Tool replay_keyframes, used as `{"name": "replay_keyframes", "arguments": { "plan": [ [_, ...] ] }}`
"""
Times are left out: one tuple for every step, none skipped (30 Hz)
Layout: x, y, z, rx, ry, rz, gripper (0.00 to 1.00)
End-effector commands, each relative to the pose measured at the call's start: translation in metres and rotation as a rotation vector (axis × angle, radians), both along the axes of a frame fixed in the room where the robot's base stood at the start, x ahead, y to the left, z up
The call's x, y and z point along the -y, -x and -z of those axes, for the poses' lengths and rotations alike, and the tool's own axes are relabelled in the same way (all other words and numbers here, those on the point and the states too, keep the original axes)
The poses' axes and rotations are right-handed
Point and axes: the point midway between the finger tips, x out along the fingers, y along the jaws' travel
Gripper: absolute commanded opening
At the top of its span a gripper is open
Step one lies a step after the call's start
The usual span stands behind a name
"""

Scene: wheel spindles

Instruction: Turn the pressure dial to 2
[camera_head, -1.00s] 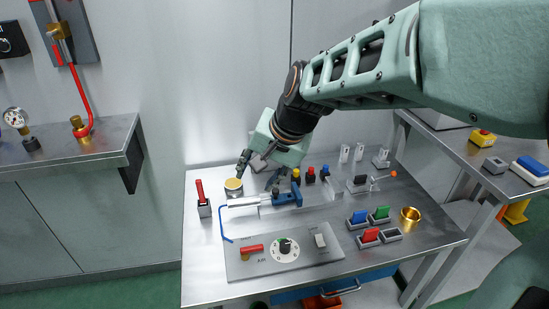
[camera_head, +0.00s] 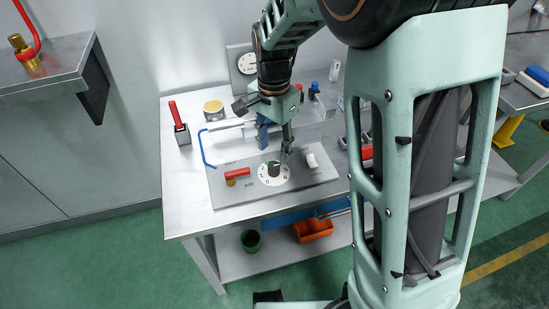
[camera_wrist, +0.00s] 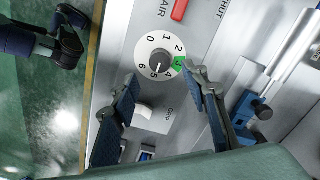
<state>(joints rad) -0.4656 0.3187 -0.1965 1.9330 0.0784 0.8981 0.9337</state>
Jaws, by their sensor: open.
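The pressure dial (camera_head: 273,172) is a white numbered disc with a black knob, on a grey panel (camera_head: 225,190) on the workbench. In the wrist view the dial (camera_wrist: 158,57) shows numbers 0 to 6 and a green wedge at 3. The knob's pointer appears to be near the 5, but it is small. My gripper (camera_head: 287,150) is at the dial's right rear edge in the head view. In the wrist view my gripper (camera_wrist: 160,80) is open and empty, its fingertips on either side of the dial's lower part, not closed on the knob.
A blue-handled clamp (camera_wrist: 245,108) stands near my gripper. A red lever (camera_head: 177,115) stands at the bench's left.

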Motion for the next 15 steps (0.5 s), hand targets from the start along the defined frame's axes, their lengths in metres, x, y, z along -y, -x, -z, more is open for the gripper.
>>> {"name": "replay_keyframes", "arguments": {
  "plan": [
    [0.001,0.001,0.014,-0.004,0.002,0.000,0.42],
    [0.001,0.001,0.020,-0.004,0.002,0.000,0.42],
    [0.001,0.001,0.027,-0.004,0.002,0.000,0.42],
    [0.000,0.001,0.033,-0.003,0.002,0.000,0.42],
    [0.001,0.001,0.038,-0.003,0.002,0.000,0.42],
    [0.001,0.001,0.044,-0.003,0.002,0.000,0.42],
    [0.001,0.001,0.049,-0.003,0.002,0.000,0.42],
    [0.001,0.001,0.053,-0.003,0.002,0.000,0.42],
    [0.000,0.001,0.057,-0.002,0.001,0.000,0.42],
    [0.000,0.000,0.060,-0.001,0.001,0.000,0.42],
    [0.000,0.000,0.063,0.000,0.000,0.000,0.42],
    [0.000,0.000,0.065,0.000,0.000,-0.001,0.42],
    [0.000,0.000,0.067,-0.001,-0.001,-0.001,0.42],
    [0.000,0.000,0.068,0.000,0.000,-0.001,0.42],
    [0.000,0.000,0.069,0.000,0.000,-0.001,0.42]
  ]
}}
